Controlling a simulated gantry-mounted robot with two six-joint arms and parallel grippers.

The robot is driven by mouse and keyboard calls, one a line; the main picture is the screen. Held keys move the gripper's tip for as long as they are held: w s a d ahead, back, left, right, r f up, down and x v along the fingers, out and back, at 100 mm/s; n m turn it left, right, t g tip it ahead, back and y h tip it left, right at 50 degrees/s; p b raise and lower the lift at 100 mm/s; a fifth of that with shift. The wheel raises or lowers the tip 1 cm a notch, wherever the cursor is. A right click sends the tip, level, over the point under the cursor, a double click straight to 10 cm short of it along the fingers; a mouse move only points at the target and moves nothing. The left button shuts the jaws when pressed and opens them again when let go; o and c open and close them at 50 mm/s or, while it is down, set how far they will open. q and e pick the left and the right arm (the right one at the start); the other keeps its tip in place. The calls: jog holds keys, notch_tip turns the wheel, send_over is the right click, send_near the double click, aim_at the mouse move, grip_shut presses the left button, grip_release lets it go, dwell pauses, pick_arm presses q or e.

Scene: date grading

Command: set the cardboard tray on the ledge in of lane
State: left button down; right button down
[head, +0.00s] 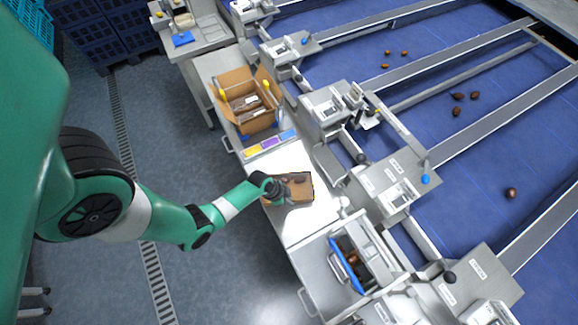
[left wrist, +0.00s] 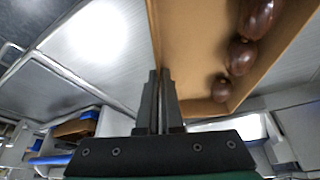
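The cardboard tray (head: 301,193) is a small open brown box over the bright white ledge (head: 298,229) in the middle of the head view. In the left wrist view the tray (left wrist: 190,60) shows at the upper right, with three dark glossy dates (left wrist: 240,55) along its far side. My left gripper (head: 276,190) is at the tray's left side. In the left wrist view its fingers (left wrist: 160,95) are close together with the tray's near wall between them. I cannot tell whether the tray touches the ledge. My right gripper is not in view.
A larger open cardboard box (head: 247,107) stands farther back on the bench. Yellow, purple and blue labels (head: 270,142) lie between it and the tray. A metal bin with a blue edge (head: 346,265) is at the front. Blue lanes (head: 475,130) with loose dates are at the right.

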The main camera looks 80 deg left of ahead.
pick_arm(q)
jog(key=s+d+r+p, duration=0.6)
jog(key=s+d+r, duration=0.3)
jog(key=d+r, duration=0.1)
jog(key=shift+d+r+p, duration=0.3)
jog(key=shift+r+p, duration=0.1)
jog(key=shift+r, duration=0.2)
jog(key=shift+n, duration=0.3)
